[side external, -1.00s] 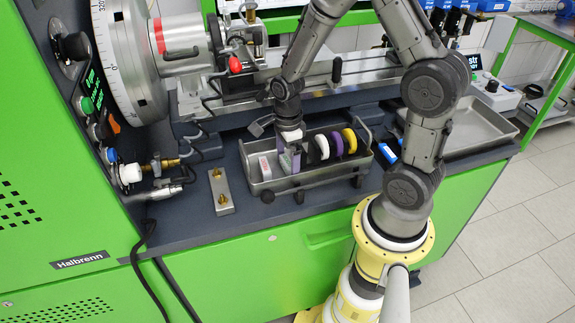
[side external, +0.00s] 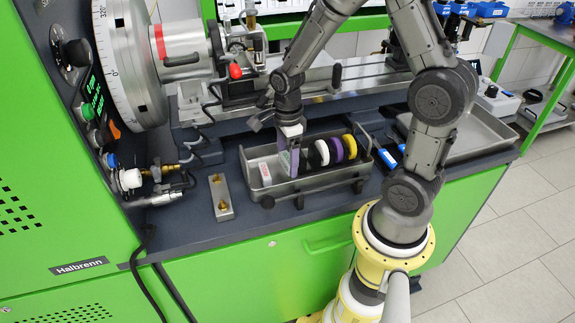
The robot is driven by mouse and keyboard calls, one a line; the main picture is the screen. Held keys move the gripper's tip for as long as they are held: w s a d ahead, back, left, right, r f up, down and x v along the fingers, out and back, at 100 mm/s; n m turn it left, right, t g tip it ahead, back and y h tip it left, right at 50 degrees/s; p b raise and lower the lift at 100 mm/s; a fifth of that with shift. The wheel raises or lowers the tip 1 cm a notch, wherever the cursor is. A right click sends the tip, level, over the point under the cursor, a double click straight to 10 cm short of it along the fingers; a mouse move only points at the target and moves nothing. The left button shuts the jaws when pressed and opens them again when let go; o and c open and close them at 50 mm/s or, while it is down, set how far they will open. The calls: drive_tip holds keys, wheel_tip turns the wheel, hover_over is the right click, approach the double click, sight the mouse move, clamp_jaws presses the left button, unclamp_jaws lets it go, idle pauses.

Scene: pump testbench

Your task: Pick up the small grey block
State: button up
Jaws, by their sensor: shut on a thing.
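My gripper (side external: 289,158) points down into the left half of a grey metal tray (side external: 318,187). Its jaws are shut on a small grey piece, which I take to be the small grey block; the fingers hide most of it, so its full shape is unclear. The jaws stand just left of a row of discs and right of a pale block with a red mark (side external: 264,173). I cannot tell whether the held piece is clear of the tray floor.
Black, white, purple and yellow discs (side external: 349,147) stand upright in the tray close to my gripper. A metal bar with brass fittings (side external: 221,198) lies left of the tray. Blue-and-white items (side external: 387,158) and a larger empty tray (side external: 470,135) are to the right.

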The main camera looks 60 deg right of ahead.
drive_tip(key=s+a+r, duration=0.4)
drive_tip(key=s+r, duration=0.7)
drive_tip(key=s, duration=0.3)
drive_tip(key=w+d+r+n, duration=0.1)
drive_tip(key=w+d+r, duration=0.25)
drive_tip(key=r, duration=0.25)
drive_tip(key=w+d+r+n, duration=0.1)
drive_tip(key=w+d+r, duration=0.1)
drive_tip(key=w+r, duration=0.3)
drive_tip(key=w+d+r+m, duration=0.15)
drive_tip(key=d+r, duration=0.25)
drive_tip(key=d, duration=0.4)
drive_tip(key=d+r+m, duration=0.2)
drive_tip(key=d+r, duration=0.3)
drive_tip(key=d, duration=0.3)
drive_tip(key=shift+n, duration=0.25)
drive_tip(key=w+d+f, duration=0.8)
drive_tip(key=shift+w+f, duration=0.15)
drive_tip(key=shift+w, duration=0.05)
drive_tip(key=shift+w+d+f, duration=0.3)
drive_tip(key=shift+d+f, duration=0.05)
drive_tip(key=shift+f, duration=0.1)
drive_tip(key=shift+w+d+f, duration=0.1)
drive_tip(key=shift+w+f, duration=0.05)
drive_tip(key=shift+f, duration=0.85)
drive_tip(key=shift+w+d+f, duration=0.1)
drive_tip(key=shift+f, duration=0.85)
